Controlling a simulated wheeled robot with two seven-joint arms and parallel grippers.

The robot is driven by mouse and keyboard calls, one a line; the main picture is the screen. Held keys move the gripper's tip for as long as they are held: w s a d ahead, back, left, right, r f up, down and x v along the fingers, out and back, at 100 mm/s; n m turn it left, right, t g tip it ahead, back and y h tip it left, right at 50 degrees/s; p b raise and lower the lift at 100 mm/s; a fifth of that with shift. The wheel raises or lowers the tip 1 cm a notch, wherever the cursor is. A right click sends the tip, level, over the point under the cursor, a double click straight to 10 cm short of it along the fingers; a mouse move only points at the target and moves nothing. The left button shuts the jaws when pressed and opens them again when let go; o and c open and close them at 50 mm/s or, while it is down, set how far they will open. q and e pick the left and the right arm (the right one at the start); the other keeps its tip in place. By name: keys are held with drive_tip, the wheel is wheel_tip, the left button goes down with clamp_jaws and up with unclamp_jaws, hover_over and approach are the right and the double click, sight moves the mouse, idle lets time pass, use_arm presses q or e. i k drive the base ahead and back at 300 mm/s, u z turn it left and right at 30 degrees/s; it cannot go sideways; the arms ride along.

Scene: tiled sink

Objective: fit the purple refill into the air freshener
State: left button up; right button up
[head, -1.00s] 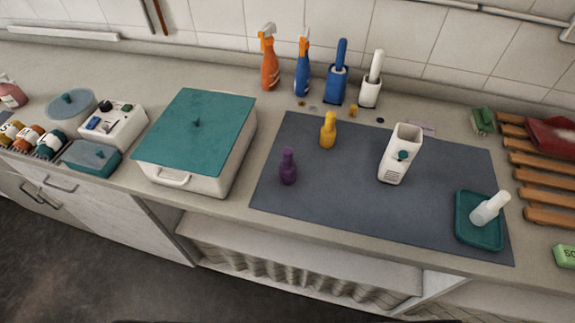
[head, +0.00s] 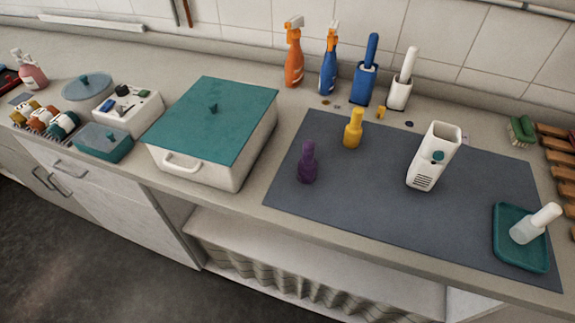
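The purple refill (head: 307,163) is a small bottle standing upright on the left part of the dark grey mat (head: 400,205). The air freshener (head: 433,157) is a white upright housing with an open top, a teal button and a slotted grille low on its front. It stands on the mat to the right of the refill. A yellow refill (head: 353,129) stands between them, a little farther back. A whitish bottle (head: 535,223) leans in a teal tray (head: 506,262) at the mat's right end. Neither of my grippers is in the head view.
A large white box with a teal lid (head: 213,118) stands left of the mat. Spray bottles (head: 293,55) and brushes in holders (head: 365,75) line the back. A wooden rack (head: 560,150) is at the right edge. The mat's middle front is clear.

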sight(423, 171)
drive_tip(key=u, duration=0.85)
drive_tip(key=k, duration=0.7)
drive_tip(key=u, duration=0.1)
